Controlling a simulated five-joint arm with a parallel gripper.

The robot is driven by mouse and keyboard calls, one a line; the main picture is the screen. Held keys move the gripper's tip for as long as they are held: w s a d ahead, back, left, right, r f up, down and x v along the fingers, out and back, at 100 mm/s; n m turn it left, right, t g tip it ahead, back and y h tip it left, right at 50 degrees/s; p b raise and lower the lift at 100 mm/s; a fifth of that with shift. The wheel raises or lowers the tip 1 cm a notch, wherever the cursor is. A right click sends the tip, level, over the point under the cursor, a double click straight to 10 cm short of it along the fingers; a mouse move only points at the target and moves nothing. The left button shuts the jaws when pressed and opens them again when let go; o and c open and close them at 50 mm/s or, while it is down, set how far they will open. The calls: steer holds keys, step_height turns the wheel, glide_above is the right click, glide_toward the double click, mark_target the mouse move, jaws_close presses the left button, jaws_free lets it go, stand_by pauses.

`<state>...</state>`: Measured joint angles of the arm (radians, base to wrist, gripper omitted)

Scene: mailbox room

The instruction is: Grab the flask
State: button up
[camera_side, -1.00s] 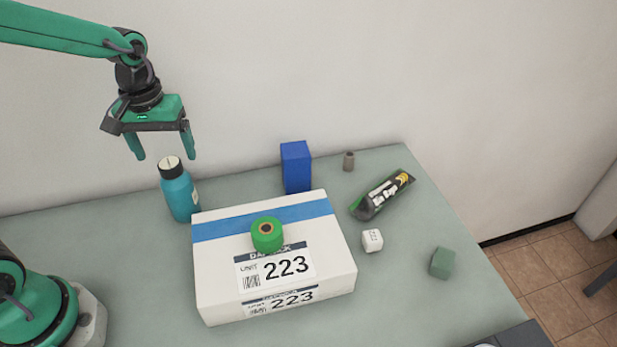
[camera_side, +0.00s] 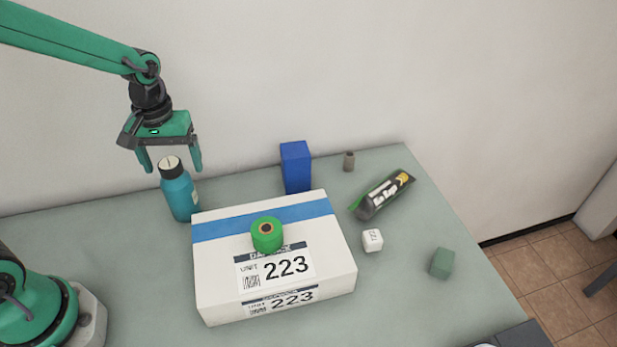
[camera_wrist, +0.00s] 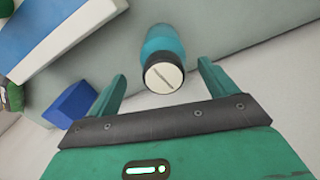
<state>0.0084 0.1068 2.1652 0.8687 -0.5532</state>
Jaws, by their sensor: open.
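The flask (camera_side: 180,195) is a teal bottle with a black and white cap, standing upright on the table at the left of the white parcel. My gripper (camera_side: 174,167) is open, with its green fingers pointing down around the height of the flask's cap. In the wrist view the flask (camera_wrist: 163,47) shows with its cap ahead of my gripper (camera_wrist: 160,80), roughly centred between the two fingers. The fingers do not visibly touch it. In the side view the cap overlaps the gap between the fingers.
The white parcel (camera_side: 215,275) stands right of the flask, with a green roll (camera_side: 267,238) on top. A blue box (camera_side: 296,167) stands behind it. A dark tube (camera_side: 383,196), white cube (camera_side: 372,240), green block (camera_side: 442,263) and small grey cylinder (camera_side: 348,161) lie to the right.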

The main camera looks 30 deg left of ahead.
steer(key=shift+s+a+f, duration=0.1)
steer(key=shift+a+f, duration=0.05)
steer(key=shift+f, duration=1.15)
steer(key=shift+a+f, duration=0.1)
steer(key=shift+f, duration=1.15)
steer(key=c, duration=1.2)
steer(key=shift+r, duration=0.1)
steer(key=shift+r, duration=4.95)
